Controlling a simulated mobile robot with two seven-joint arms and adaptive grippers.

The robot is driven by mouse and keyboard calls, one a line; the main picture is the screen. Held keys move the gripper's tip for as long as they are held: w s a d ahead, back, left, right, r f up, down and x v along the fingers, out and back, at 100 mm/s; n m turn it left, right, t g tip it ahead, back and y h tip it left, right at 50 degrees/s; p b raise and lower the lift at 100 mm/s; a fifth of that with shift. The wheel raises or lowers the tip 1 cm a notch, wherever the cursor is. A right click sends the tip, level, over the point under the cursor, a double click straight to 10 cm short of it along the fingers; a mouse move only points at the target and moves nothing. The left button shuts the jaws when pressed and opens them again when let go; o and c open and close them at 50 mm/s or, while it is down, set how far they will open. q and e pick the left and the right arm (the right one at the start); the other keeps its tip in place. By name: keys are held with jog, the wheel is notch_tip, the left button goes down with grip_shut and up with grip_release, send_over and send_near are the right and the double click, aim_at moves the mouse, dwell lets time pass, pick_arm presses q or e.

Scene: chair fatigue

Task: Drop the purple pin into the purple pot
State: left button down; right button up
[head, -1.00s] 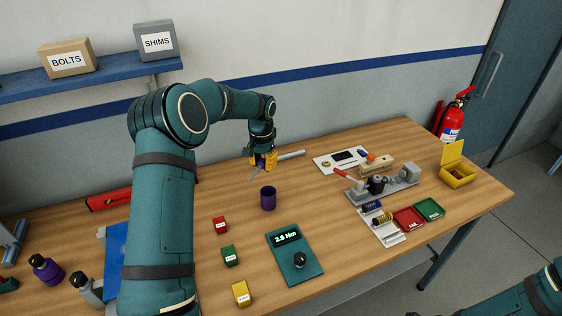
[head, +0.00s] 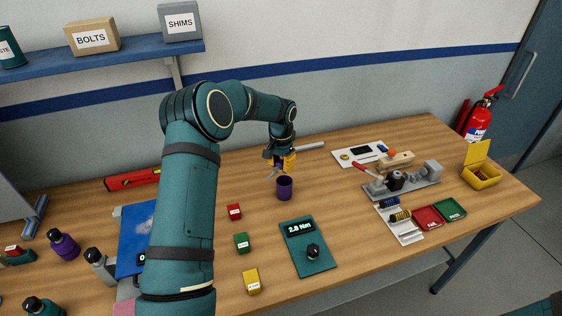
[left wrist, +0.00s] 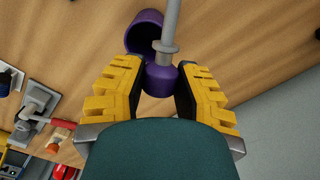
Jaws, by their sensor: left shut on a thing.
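The purple pot (head: 284,190) stands upright on the table in the head view. Its open mouth (left wrist: 146,32) shows behind the pin in the left wrist view. My left gripper (head: 284,163), with yellow fingers, is just above and behind the pot. It is shut on the purple pin (left wrist: 159,82), whose purple body sits between the fingers in the left wrist view. The pin's grey collar and shaft extend past the fingertips, overlapping the pot's right side in that view. In the head view the pin is small and partly hidden. My right gripper is not in view.
A grey rod (head: 310,146) lies behind. A clamp fixture (head: 402,187) is further right. Bare table surrounds the pot.

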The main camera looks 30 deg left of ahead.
aim_at(281, 161)
pick_arm(q)
jog(key=c, duration=0.7)
grip_release()
jog(key=shift+r, duration=0.1)
notch_tip(281, 161, up, 12)
jog(key=shift+s, duration=0.1)
